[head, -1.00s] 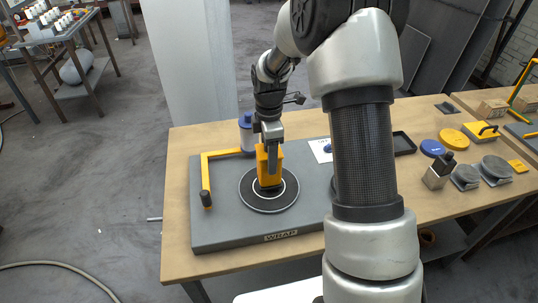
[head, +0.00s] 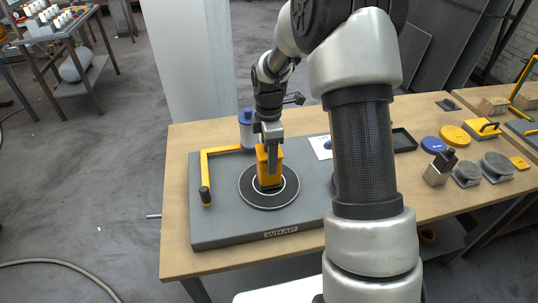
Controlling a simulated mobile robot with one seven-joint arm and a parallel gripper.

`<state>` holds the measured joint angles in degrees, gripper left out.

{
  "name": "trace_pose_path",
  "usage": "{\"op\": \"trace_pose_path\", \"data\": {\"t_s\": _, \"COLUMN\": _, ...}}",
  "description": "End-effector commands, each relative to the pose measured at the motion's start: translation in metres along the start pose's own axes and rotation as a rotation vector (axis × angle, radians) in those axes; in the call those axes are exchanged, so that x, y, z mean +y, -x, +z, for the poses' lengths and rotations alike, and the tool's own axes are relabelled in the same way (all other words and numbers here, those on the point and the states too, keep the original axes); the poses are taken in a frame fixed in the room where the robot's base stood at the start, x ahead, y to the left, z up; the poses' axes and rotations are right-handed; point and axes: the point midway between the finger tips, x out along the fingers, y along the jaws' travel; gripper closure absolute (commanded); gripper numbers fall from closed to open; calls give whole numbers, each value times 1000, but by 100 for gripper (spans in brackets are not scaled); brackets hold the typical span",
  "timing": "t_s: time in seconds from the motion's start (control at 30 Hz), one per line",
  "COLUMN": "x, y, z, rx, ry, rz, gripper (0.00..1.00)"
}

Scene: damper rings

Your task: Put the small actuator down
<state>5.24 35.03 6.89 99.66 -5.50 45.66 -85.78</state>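The small actuator is not plainly labelled; a yellow block with a dark base (head: 268,166) is likely it. It stands upright at the middle of a dark round disc with a pale ring (head: 282,196), on a grey board marked WRAP (head: 222,225). My gripper (head: 271,147) points down at the top of the yellow block, its fingers against it. The fingers appear closed on the block, though the far finger is hidden. The block's underside meets or nearly meets the disc; I cannot tell which.
A yellow crank handle (head: 205,172) and a blue-topped cylinder (head: 246,130) stand close by on the left. My arm hides the board's right part. Blue (head: 432,145) and yellow (head: 454,136) discs, a metal block (head: 436,173) and grey round parts (head: 467,173) lie at the right.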

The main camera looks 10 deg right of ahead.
Motion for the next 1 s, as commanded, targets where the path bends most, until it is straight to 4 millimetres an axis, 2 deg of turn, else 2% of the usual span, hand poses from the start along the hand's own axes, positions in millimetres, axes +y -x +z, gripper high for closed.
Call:
{"op": "trace_pose_path", "data": {"t_s": 0.27, "x": 1, "y": -2, "z": 0, "rx": 0, "ry": 0, "rz": 4, "gripper": 100}}
{"op": "trace_pose_path", "data": {"t_s": 0.3, "x": 1, "y": -2, "z": 0, "rx": 0, "ry": 0, "rz": 4, "gripper": 41}}
{"op": "trace_pose_path", "data": {"t_s": 0.4, "x": 1, "y": -2, "z": 0, "rx": 0, "ry": 0, "rz": 3, "gripper": 24}}
{"op": "trace_pose_path", "data": {"t_s": 0.77, "x": 0, "y": -1, "z": 0, "rx": 0, "ry": 0, "rz": -1, "gripper": 22}}
{"op": "trace_pose_path", "data": {"t_s": 0.87, "x": 1, "y": 10, "z": 0, "rx": 0, "ry": -1, "rz": 2, "gripper": 22}}
{"op": "trace_pose_path", "data": {"t_s": 1.0, "x": 1, "y": 38, "z": 0, "rx": 0, "ry": -1, "rz": 5, "gripper": 22}}
